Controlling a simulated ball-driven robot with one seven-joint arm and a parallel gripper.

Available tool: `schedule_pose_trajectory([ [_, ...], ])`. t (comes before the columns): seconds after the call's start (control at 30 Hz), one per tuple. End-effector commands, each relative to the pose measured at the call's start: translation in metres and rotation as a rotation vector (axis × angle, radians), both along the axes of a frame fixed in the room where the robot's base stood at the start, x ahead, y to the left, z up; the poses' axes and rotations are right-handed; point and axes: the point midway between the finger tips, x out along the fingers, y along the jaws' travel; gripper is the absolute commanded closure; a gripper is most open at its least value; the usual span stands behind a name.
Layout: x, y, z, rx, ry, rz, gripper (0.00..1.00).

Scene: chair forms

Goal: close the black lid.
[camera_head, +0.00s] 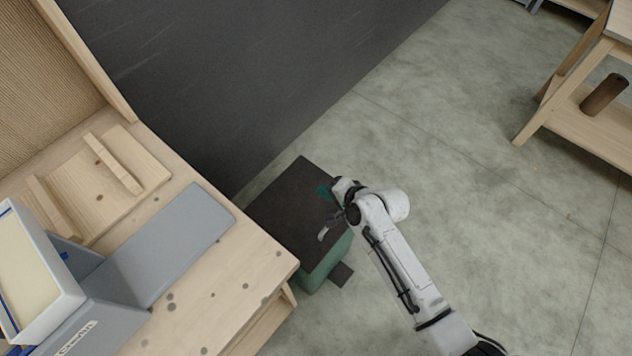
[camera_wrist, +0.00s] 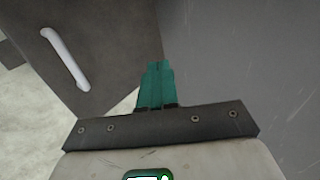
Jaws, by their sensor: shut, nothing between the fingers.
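A green bin (camera_head: 341,254) stands on the floor between the wooden bench and the dark wall. Its black lid (camera_head: 285,205) lies over its top, looking flat or nearly so; I see no clear gap, but the far and left edges are partly hidden. In the wrist view, the lid's dark surface (camera_wrist: 110,55) carries a white bar handle (camera_wrist: 65,57). My gripper (camera_head: 323,192) is over the lid's right part, its teal fingers (camera_wrist: 156,82) together and empty. I cannot tell whether the fingertips touch the lid.
A wooden bench (camera_head: 235,280) with a grey box (camera_head: 45,275) and its grey flap (camera_head: 190,225) stands at left. The dark wall (camera_head: 240,70) rises behind the bin. A wooden shelf (camera_head: 570,125) with a brown cylinder (camera_head: 604,95) is far right. Open floor lies between.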

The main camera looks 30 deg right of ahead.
Motion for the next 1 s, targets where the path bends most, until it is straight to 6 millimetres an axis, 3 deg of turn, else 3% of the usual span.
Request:
schedule_pose_trajectory([
  [0.03,-0.008,-0.005,-0.020,0.011,-0.027,-0.004,1.00],
  [0.33,-0.037,-0.017,-0.071,0.085,-0.207,-0.004,1.00],
  [0.5,-0.047,-0.020,-0.094,0.086,-0.212,-0.001,1.00],
  [0.8,-0.057,-0.024,-0.124,0.087,-0.211,0.000,1.00],
  [1.0,-0.059,-0.025,-0.132,0.087,-0.211,0.000,1.00],
])
